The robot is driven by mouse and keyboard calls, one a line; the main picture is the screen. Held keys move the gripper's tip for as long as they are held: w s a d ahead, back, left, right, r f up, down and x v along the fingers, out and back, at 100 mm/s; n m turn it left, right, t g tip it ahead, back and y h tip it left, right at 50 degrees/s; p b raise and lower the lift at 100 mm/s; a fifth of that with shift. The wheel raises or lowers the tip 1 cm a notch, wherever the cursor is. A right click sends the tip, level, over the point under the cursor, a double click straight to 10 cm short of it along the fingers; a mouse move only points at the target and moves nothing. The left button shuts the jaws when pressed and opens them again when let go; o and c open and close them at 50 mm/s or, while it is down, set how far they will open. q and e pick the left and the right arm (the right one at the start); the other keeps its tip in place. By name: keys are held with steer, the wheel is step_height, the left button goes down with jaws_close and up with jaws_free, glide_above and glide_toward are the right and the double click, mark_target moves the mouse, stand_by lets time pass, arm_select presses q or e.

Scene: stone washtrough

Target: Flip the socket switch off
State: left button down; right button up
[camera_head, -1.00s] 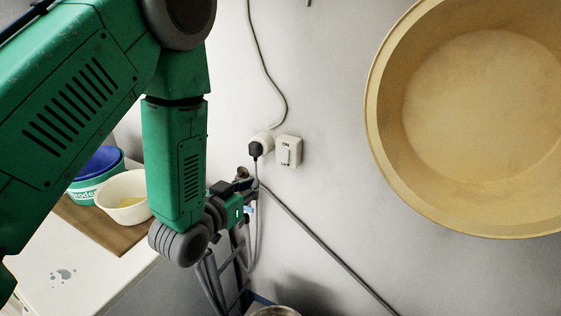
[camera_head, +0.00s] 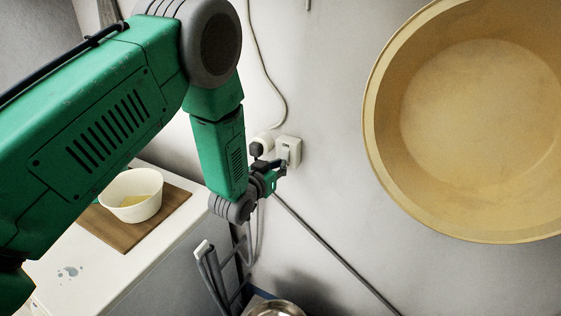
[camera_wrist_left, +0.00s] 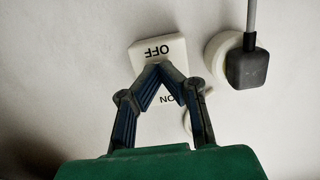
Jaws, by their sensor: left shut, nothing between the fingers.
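The white switch box (camera_head: 294,143) is on the wall, and its upper part shows above my left gripper. In the left wrist view the switch (camera_wrist_left: 137,52) appears upside down, with OFF at the picture's top and ON below, partly covered by the fingers. My left gripper (camera_head: 284,164) is at the switch's lower front. Its fingertips (camera_wrist_left: 160,67) meet in front of the plate near the OFF label, shut and empty. I cannot tell whether they touch it. The rocker's position is hidden. My right gripper is not in view.
A round white socket (camera_head: 265,138) with a black plug (camera_head: 256,150) is beside the switch. A grey cable runs up from it. A large tan basin (camera_head: 376,130) is at right. A white bowl (camera_head: 130,204) stands on a wooden board (camera_head: 170,212) at left. A folded ladder (camera_head: 215,280) is below.

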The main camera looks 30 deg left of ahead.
arm_select(q)
steer(key=shift+w, duration=0.25)
steer(key=shift+w+f+b, duration=0.1)
steer(key=shift+w+b, duration=0.05)
steer(key=shift+b, duration=0.4)
